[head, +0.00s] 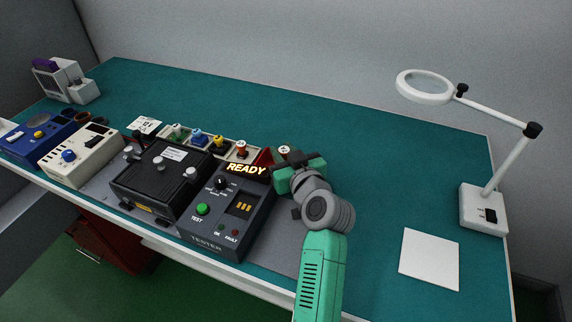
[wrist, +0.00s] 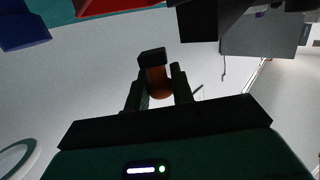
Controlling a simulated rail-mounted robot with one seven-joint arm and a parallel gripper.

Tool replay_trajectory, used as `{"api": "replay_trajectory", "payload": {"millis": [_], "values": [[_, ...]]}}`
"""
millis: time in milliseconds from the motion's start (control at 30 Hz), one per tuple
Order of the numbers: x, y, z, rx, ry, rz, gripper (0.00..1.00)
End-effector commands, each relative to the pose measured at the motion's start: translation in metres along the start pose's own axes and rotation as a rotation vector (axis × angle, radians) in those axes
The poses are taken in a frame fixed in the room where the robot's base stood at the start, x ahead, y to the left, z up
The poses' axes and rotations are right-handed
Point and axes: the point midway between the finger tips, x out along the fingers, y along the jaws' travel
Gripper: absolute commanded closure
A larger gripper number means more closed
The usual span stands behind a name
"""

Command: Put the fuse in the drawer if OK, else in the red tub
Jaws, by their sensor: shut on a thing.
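My gripper (head: 290,165) is shut on the fuse and holds it above the bench, behind the tester. The fuse (wrist: 160,82) shows in the wrist view as an orange-brown body with a dark end between the fingers. In the head view a pale round end (head: 284,150) shows just beyond the gripper, probably the same fuse. The red tub (head: 264,158) is partly hidden behind the display and my gripper. The tester (head: 229,213) shows READY; its OK and FAULT lamps look dim. A red drawer cabinet (head: 112,243) with a handle stands under the bench; it looks closed.
A rack with several coloured fuses (head: 198,139) stands behind a black box (head: 160,180). Cream (head: 82,157) and blue (head: 36,140) devices stand left. A magnifier lamp (head: 484,208) and white sheet (head: 430,258) are right.

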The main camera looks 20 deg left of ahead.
Motion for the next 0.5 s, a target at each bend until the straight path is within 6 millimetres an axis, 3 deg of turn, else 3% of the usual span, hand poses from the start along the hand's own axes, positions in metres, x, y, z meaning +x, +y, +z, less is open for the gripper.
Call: {"api": "replay_trajectory", "payload": {"millis": [267, 500], "values": [[0.012, 0.01, 0.001, 0.001, 0.0, -0.001, 1.0], [0.017, 0.01, 0.035, 0.002, -0.001, -0.001, 1.0]]}}
